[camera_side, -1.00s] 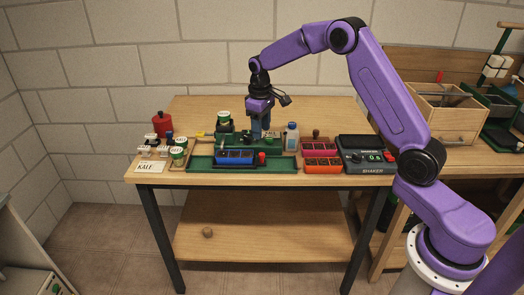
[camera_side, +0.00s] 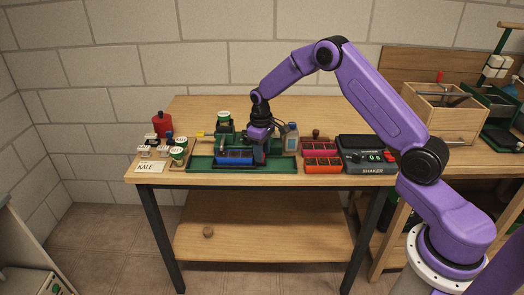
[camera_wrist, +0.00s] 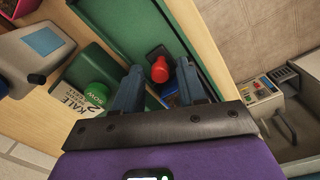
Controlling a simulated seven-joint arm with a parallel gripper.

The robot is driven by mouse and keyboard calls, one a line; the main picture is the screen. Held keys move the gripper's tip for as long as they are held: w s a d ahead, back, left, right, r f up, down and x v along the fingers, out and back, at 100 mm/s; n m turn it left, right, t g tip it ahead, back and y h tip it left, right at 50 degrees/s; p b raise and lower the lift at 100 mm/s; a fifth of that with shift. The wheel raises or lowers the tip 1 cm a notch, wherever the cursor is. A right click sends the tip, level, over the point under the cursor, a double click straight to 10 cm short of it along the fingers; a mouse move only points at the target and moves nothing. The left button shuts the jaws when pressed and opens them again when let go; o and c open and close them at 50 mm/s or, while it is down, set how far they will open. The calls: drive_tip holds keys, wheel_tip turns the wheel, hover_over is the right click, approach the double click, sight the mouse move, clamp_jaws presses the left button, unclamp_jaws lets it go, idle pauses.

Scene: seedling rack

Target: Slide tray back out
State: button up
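A blue tray (camera_side: 234,157) with dark cells sits on the long green base (camera_side: 205,167) at the front of the table. In the wrist view, a red knob (camera_wrist: 160,70) stands over the green surface (camera_wrist: 125,25), and a small strip of blue (camera_wrist: 171,99) shows between my fingers. My gripper (camera_side: 258,161) is low over the base, at the right end of the blue tray. In the wrist view my gripper (camera_wrist: 158,72) has its fingers apart, with the red knob in line with the gap. I cannot tell if a finger touches it. The side view hides the knob behind my gripper.
Right of the base stand a pink tray (camera_side: 320,149), an orange tray (camera_side: 323,166) and the black shaker (camera_side: 367,155). A bottle (camera_side: 291,137) stands behind. At left are green-and-white cans (camera_side: 178,153), a red container (camera_side: 162,123) and a KALE card (camera_side: 147,167).

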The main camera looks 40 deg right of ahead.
clamp_jaws()
drive_tip(key=s+d, duration=0.6)
drive_tip(key=d, duration=0.1)
drive_tip(key=shift+s, duration=0.4)
drive_tip(key=shift+o, duration=0.7)
unclamp_jaws()
drive_tip(key=shift+o, duration=0.8)
drive_tip(key=shift+a, duration=0.1)
wheel_tip(320, 180, up, 18)
drive_tip(key=shift+a+f, duration=0.25)
drive_tip(key=shift+a, duration=0.1)
drive_tip(key=shift+s, duration=0.1)
